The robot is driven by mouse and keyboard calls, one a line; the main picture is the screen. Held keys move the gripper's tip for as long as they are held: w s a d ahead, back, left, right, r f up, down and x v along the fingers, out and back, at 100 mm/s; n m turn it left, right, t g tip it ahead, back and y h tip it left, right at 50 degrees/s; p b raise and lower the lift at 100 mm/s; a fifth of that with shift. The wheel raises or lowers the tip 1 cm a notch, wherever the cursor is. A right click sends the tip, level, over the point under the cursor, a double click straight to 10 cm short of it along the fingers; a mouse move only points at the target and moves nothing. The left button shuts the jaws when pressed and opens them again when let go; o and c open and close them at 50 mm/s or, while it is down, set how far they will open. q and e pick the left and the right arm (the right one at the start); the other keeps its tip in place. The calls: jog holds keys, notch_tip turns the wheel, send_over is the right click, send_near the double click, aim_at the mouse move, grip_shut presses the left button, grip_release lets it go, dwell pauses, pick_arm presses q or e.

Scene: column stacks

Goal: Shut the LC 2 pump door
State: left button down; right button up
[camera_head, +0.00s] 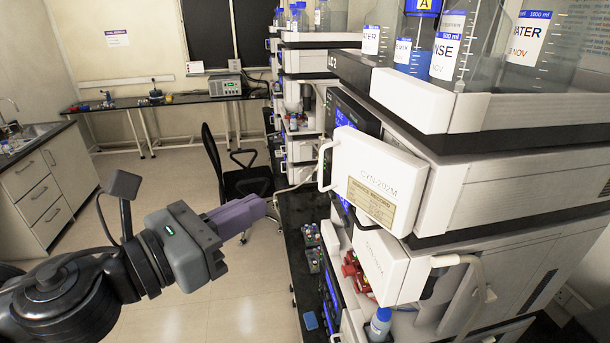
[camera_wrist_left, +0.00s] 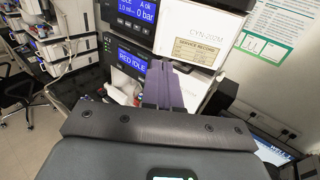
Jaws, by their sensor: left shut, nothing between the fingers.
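A white door (camera_head: 370,175) with a yellow service record label stands out from this stack, swung open, beside a blue display. Its handle (camera_head: 325,165) is on its left edge. The left wrist view shows the labelled door (camera_wrist_left: 205,45) beside a display reading 0 bar (camera_wrist_left: 135,10). My left gripper (camera_head: 262,207) has purple fingers, shut and empty, left of the door and lower in the picture, apart from the handle. Its fingers also show in the left wrist view (camera_wrist_left: 163,75). My right gripper is not in view.
A second white door (camera_head: 378,262) is below, with red-capped and blue-capped items nearby. Bottles (camera_head: 450,40) stand in the top tray. A black chair (camera_head: 243,175) and another stack (camera_head: 300,100) are behind.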

aim_at(320, 172)
pick_arm(q)
jog(key=p+x, duration=0.3)
jog(key=x, duration=0.6)
jog(key=shift+w+d+r, duration=0.1)
jog(key=shift+w+d, duration=0.15)
jog(key=shift+w, duration=0.05)
jog(key=shift+w+d, duration=0.4)
jog(key=shift+w, duration=0.05)
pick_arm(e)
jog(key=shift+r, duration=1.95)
